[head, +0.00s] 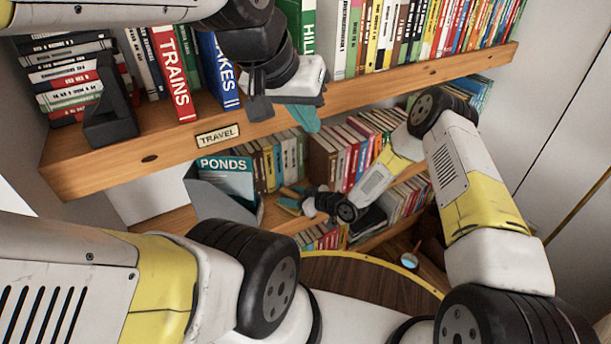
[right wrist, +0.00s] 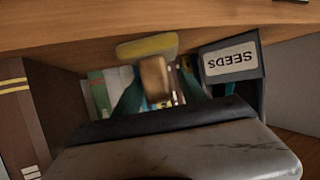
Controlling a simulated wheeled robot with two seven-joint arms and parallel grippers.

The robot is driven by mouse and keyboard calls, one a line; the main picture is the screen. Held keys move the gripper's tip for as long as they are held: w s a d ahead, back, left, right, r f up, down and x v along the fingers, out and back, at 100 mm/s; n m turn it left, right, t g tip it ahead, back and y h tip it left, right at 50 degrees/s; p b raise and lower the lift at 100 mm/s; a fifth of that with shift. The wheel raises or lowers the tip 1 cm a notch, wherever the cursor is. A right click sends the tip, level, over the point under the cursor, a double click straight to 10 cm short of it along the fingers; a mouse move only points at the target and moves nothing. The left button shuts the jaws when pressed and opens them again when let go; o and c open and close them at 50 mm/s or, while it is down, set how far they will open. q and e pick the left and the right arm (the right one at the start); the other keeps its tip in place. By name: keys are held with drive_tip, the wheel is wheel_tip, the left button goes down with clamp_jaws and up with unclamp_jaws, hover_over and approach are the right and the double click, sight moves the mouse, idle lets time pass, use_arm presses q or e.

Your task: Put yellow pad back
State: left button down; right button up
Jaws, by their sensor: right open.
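In the right wrist view a flat yellow pad (right wrist: 147,46) lies just beyond my right gripper (right wrist: 158,82). A tan block (right wrist: 155,78) is directly below it in the picture, between the two teal fingers; I cannot tell whether the block and pad are one thing. The fingers are apart, with space beside the block. In the head view my right gripper (head: 291,203) is small, at the lower shelf, left of its black wrist. My left gripper (head: 283,108) hangs in front of the top shelf's edge, its teal tip pointing down; its finger gap is hidden.
A grey holder with a SEEDS label (right wrist: 231,64) stands right of the fingers. The top shelf (head: 110,160) holds rows of books and a black bookend (head: 108,125). Below it is a grey bin (head: 215,203) with a PONDS book (head: 228,176). Shelf edges lie close to both arms.

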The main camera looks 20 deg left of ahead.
drive_tip(key=v, duration=1.2)
